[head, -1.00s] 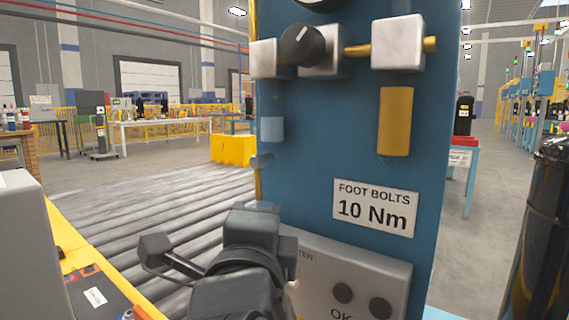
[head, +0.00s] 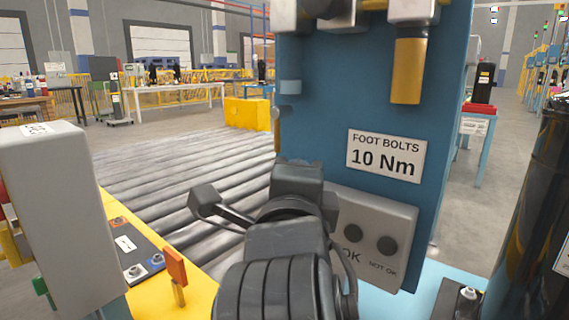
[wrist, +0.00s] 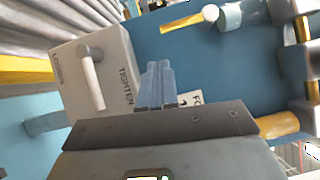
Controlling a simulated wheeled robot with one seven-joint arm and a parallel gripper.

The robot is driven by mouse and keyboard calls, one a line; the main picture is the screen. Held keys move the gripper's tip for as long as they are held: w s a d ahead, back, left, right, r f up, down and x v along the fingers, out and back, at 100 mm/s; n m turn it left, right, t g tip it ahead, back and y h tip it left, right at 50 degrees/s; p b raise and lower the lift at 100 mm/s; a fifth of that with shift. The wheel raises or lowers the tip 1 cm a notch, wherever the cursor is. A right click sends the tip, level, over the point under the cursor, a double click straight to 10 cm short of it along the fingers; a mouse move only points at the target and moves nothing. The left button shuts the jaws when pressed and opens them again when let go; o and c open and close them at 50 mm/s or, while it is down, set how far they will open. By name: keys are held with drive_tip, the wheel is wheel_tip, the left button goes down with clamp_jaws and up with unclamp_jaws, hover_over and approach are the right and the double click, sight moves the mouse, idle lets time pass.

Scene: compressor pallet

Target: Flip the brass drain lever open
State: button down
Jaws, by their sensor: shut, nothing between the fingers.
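I cannot pick out the brass drain lever for certain. In the wrist view, a brass-coloured rod (wrist: 187,20) sticks out from a grey fitting at the top of the blue panel (wrist: 220,65). A thicker brass-coloured cylinder (wrist: 278,124) shows at the right. My gripper (wrist: 156,72) is shut and empty in front of the panel, apart from both brass parts. A white box (wrist: 72,72) marked TIGHTEN, with a pale handle (wrist: 97,82), is left of the fingers. In the head view, my arm hides the fingertips. A brass-coloured cylinder (head: 407,70) hangs on the panel's upper part.
A FOOT BOLTS 10 Nm label (head: 385,156) and a grey OK / NOT OK box (head: 375,235) are on the panel. An orange-handled part (head: 176,268) stands near a grey cabinet (head: 60,215). A roller conveyor (head: 170,180) lies behind. A black cylinder (head: 530,220) is at right.

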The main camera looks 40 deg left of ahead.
drive_tip(key=p+v, duration=0.2)
drive_tip(key=v, duration=0.8)
drive_tip(key=shift+d, duration=0.15)
drive_tip(key=shift+f, duration=0.15)
